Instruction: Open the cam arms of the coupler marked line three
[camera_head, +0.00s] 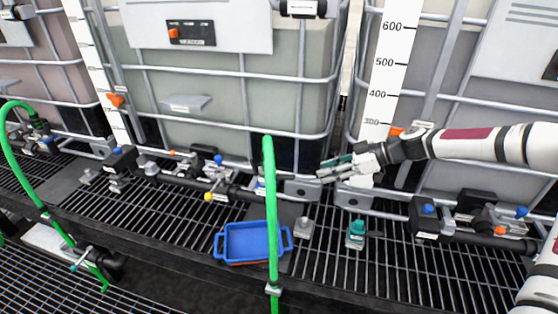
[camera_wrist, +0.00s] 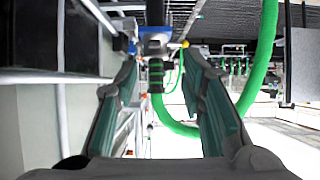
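My gripper (camera_head: 326,168) is open and empty in the head view, pointing left in front of the tank cage, above the pipe run and right of the green hose (camera_head: 270,200). In the wrist view its teal-padded fingers (camera_wrist: 168,88) are wide apart. Beyond them is a coupler-like fitting (camera_wrist: 153,42) with blue and black parts and a black-and-green striped piece below it. In the head view a fitting with a blue part (camera_head: 261,184) is partly hidden behind the hose. No line marking is legible, so I cannot tell which coupler is line three. Cam arms are too small to make out.
A blue tray (camera_head: 224,256) sits on the dark grating (camera_head: 330,262). Another green hose (camera_head: 8,150) arches at left.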

